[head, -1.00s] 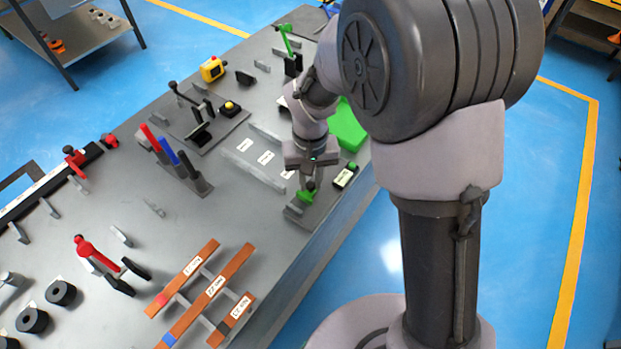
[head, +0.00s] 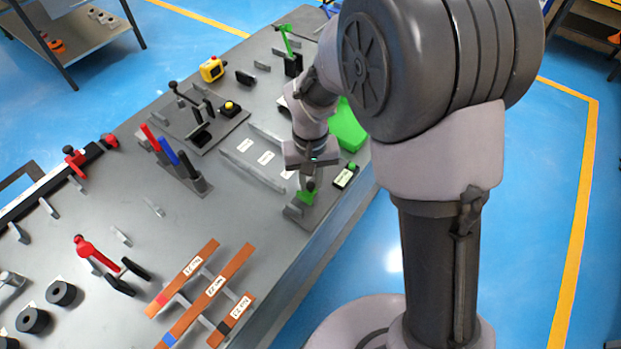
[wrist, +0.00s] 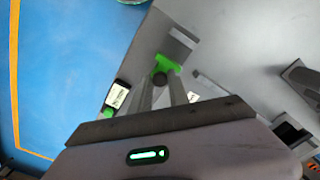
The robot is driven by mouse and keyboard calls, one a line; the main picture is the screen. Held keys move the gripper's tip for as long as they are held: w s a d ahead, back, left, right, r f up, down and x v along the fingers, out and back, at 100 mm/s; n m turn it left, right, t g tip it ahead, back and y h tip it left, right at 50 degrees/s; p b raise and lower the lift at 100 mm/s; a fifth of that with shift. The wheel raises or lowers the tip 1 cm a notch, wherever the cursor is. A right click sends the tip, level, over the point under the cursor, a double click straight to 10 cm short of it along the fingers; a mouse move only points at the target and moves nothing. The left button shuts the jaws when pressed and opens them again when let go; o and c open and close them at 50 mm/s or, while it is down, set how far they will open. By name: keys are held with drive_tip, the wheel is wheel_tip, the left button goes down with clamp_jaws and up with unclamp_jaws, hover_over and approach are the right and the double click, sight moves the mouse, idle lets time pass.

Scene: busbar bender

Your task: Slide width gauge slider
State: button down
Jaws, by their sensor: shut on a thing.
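The width gauge slider is a green piece (head: 307,196) with a dark round knob, on a grey gauge plate (head: 312,217) near the table's right edge. It also shows in the wrist view (wrist: 166,65), at the tips of my fingers. My gripper (head: 309,186) points down over the slider and is shut on its knob (wrist: 160,79). In the wrist view a grey block (wrist: 178,45) stands on the plate beyond the green piece. The fingers partly hide the slider in the head view.
A small box with a display and green button (head: 346,176) stands right of my gripper. A long grey rail (head: 254,172) with white labels lies to the left. A green block (head: 346,127) is behind. Orange labelled bars (head: 215,290) lie at the front.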

drive_tip(key=shift+w+d+p, duration=0.55)
drive_tip(key=shift+w+d, duration=0.4)
drive_tip(key=shift+w, duration=0.3)
drive_tip(key=c, duration=1.3)
unclamp_jaws()
drive_tip(key=shift+o, duration=0.2)
drive_tip(key=shift+s, duration=0.1)
wheel_tip(320, 180, up, 18)
drive_tip(key=p, duration=0.6)
drive_tip(key=shift+f, duration=0.25)
